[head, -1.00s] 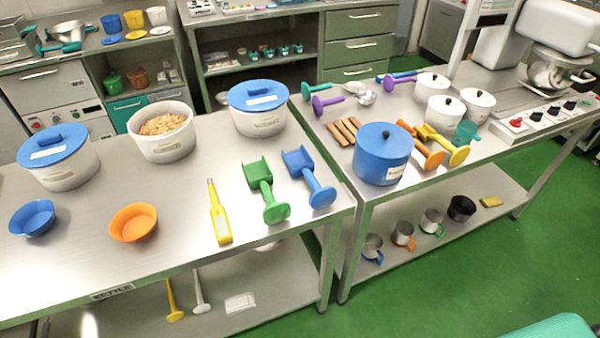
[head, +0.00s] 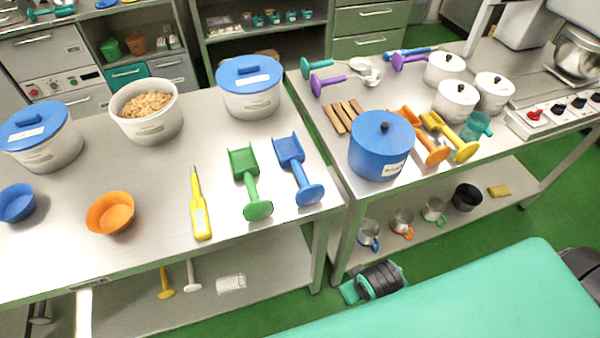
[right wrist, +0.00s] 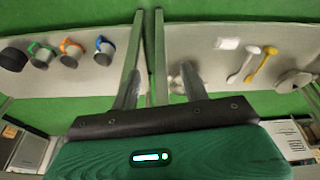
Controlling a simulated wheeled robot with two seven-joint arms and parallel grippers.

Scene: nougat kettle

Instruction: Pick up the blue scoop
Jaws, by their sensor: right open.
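The blue scoop (head: 290,150) lies on the steel table, with its square pan toward the back and its round-ended handle toward the front right corner. The green scoop (head: 244,165) lies just left of it, apart from it. My right gripper (right wrist: 160,88) shows in the right wrist view with its two grey fingers apart and nothing between them. That view shows the lower shelves and green floor, not the blue scoop. In the head view my teal right arm is low at the right, in front of the tables; its fingers cannot be made out there.
A yellow thermometer-like tool (head: 200,212) and an orange bowl (head: 110,212) lie left of the scoops. A white tub with a blue lid (head: 249,72) stands behind. A blue pot (head: 380,150) stands on the right table, across a narrow gap.

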